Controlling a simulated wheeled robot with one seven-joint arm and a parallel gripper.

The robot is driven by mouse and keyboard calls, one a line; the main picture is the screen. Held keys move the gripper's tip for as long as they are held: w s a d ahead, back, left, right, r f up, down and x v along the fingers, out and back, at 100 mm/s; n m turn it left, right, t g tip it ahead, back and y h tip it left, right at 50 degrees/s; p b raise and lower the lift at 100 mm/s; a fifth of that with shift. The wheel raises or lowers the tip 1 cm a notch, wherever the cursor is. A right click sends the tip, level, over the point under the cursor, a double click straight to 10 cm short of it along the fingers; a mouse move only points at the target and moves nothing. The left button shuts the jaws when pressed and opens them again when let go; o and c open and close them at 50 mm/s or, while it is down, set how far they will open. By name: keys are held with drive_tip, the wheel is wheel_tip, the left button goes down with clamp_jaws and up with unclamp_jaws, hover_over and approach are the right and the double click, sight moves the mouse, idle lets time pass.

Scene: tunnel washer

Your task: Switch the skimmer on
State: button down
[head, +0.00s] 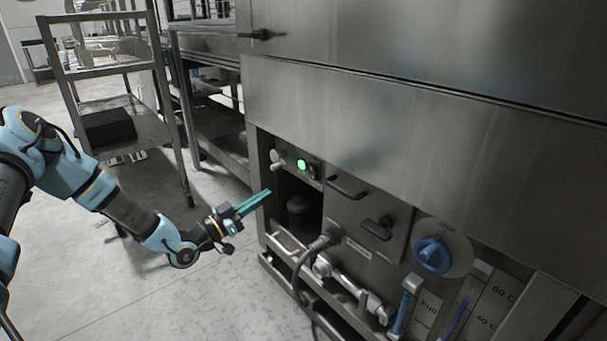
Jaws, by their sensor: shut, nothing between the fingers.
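A green lit round button (302,165) sits on a dark switch plate (315,171) on the washer's front, above an open dark compartment (296,205). A pale knob (276,156) is just left of it. I cannot tell from labels which control belongs to the skimmer. My gripper (268,193) has teal fingers, shut and empty. In the picture its tips are below and left of the green button, by the compartment's left edge. Whether they touch the frame is unclear.
Right of the compartment are a black bar handle (346,187), a black T-handle (379,228) and a blue knob (432,254). A hose (299,268) and pipe fittings (350,287) stick out below. A wheeled rack (120,125) stands at left. The floor (120,285) in front is clear.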

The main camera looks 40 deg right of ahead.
sight(310, 166)
drive_tip(key=shift+d, duration=0.1)
drive_tip(key=x, duration=1.3)
drive_tip(key=shift+d, duration=0.4)
drive_tip(key=shift+s+d+r+y+p, duration=0.15)
drive_tip(key=shift+d+r+y+p, duration=0.3)
drive_tip(key=shift+r+p, duration=0.2)
drive_tip(key=shift+a+f+b, duration=0.15)
drive_tip(key=shift+f+b, duration=0.2)
drive_tip(key=shift+f, duration=0.15)
drive_tip(key=shift+a, duration=0.1)
